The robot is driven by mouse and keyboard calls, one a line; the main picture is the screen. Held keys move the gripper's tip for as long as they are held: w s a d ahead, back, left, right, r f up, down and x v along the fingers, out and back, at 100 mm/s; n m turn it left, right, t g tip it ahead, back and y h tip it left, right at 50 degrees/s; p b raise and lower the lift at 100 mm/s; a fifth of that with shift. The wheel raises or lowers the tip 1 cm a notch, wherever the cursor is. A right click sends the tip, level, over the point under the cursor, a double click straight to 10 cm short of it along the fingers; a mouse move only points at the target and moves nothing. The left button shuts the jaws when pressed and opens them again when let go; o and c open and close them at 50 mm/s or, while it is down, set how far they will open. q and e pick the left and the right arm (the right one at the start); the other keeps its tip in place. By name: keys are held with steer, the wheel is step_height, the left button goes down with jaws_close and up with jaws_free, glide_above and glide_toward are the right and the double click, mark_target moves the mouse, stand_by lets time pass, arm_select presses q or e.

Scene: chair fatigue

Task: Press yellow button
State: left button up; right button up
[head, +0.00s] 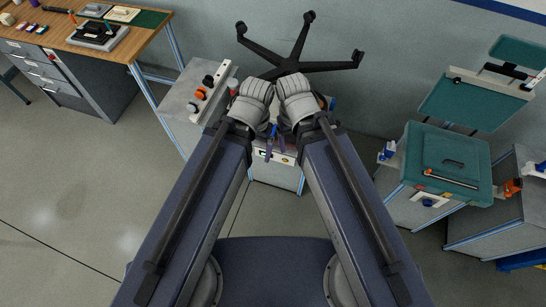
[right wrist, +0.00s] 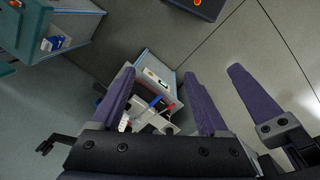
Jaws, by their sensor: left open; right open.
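No button that I can clearly pick out as yellow shows. A pale control panel (head: 285,159) on the front of a grey cabinet (head: 276,175) is partly behind my grippers in the head view. It also shows in the right wrist view (right wrist: 157,77), with a small greenish display and a tiny yellow-orange mark. My left gripper (head: 268,148) and right gripper (head: 281,146) are close together in front of the cabinet. Only their purple fingers show below the wrists. The right gripper (right wrist: 160,75) is open and empty in its wrist view, with the panel seen between its fingers.
A grey stand (head: 197,98) with orange and black knobs is left of the arms. A black chair base (head: 292,66) is behind the wrists. A teal-topped machine (head: 447,160) stands at right, a wooden workbench (head: 70,36) at upper left. Floor at lower left is clear.

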jaws_close()
stand_by(0.4)
stand_by(0.9)
